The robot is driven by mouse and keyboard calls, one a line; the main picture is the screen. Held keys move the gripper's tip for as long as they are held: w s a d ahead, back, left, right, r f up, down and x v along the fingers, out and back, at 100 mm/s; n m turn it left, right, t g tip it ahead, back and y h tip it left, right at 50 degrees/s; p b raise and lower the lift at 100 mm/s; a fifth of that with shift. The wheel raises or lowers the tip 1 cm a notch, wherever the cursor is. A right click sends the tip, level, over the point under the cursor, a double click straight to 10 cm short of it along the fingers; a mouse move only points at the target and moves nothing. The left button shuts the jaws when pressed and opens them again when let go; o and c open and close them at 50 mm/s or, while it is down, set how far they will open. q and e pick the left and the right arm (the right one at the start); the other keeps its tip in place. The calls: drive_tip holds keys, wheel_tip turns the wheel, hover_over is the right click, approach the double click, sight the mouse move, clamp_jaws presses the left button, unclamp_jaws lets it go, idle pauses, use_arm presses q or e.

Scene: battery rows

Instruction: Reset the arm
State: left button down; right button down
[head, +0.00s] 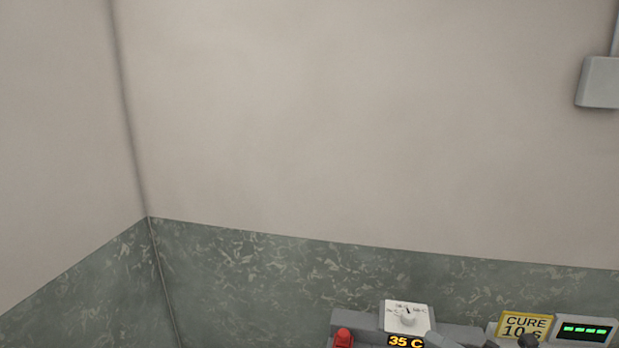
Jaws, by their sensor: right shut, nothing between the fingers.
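My left gripper is not in view.
Along the bottom right are a white dial panel (407,317), a red knob (343,338), a yellow "CURE 10 s" sign (524,325) and a box with green bars (585,331). A grey wall box (598,82) hangs upper right. Bare walls fill the rest.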

drive_tip(key=s+d+f+m+t+h, duration=0.1)
drive_tip(key=d+f+m+t+h, duration=0.3)
drive_tip(key=m+h, duration=0.65)
drive_tip(key=d+f+m+t+h, duration=0.25)
drive_tip(key=d+m+h, duration=0.35)
drive_tip(key=m, duration=0.8)
drive_tip(key=s+a+f+m+g+y, duration=0.1)
drive_tip(key=s+a+f+m+g, duration=0.2)
drive_tip(key=s+a+f+g, duration=0.5)
drive_tip(key=s+a+f+m+g+y, duration=0.1)
drive_tip(key=s+f+m+g, duration=0.2)
drive_tip(key=s+f+g, duration=0.65)
drive_tip(key=s+f+t+b, duration=0.1)
drive_tip(key=s+f, duration=0.1)
drive_tip(key=f, duration=1.5)
drive_tip(key=s+f, duration=0.2)
drive_tip(key=f, duration=1.6)
drive_tip(key=s+d+f+g+b, duration=0.1)
drive_tip(key=s+d+f, duration=0.2)
drive_tip(key=s+f, duration=1.5)
wheel_tip(320, 180, down, 3)
drive_tip(key=shift+s+r+b, duration=0.15)
drive_tip(key=shift+s+b, duration=0.2)
drive_tip(key=shift+s, duration=0.05)
